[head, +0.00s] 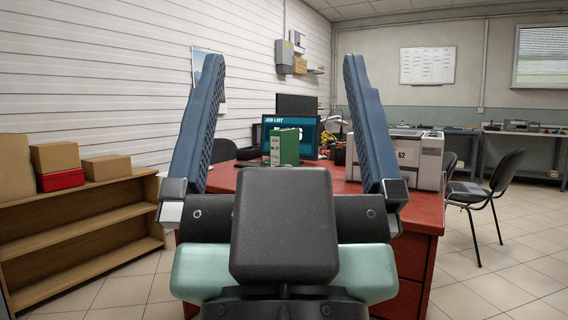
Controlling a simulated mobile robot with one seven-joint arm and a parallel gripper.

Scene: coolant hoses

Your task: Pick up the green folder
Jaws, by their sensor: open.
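The green folder (285,147) stands upright on the red desk (424,217), in front of a monitor. My gripper (283,75) is open and empty. Its two long blue fingers rise on the left and right of the picture, and the folder shows in the gap between them, farther off and not touched.
A monitor (305,128) stands behind the folder. A white box-shaped machine (410,158) stands on the desk to the right. A wooden shelf (80,222) with boxes is at the left. A black chair (488,187) is at the right, with open floor around it.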

